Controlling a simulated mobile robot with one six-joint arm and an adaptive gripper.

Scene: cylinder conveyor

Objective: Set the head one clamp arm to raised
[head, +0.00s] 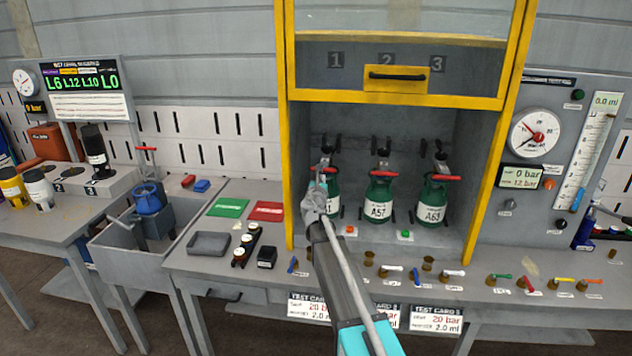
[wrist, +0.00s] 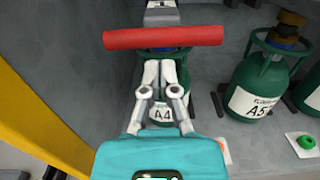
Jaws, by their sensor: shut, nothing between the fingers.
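The head one clamp arm ends in a red bar (wrist: 163,37), which lies level across the top of the wrist view. In the head view the bar (head: 326,169) sits low over the first green cylinder (head: 334,196), at about the same height as the other two red bars. My gripper (wrist: 163,68) is shut and empty, its fingertips just below the bar in the wrist view; I cannot tell whether they touch it. In the head view my gripper (head: 318,188) covers part of the first cylinder.
Two more green cylinders, A57 (head: 378,197) and A63 (head: 435,200), stand to the right under their own clamp bars. The yellow-framed guard (head: 396,97) is up above the bay. A yellow post (wrist: 40,110) and grey wall are close on the left. Small valves line the bench front.

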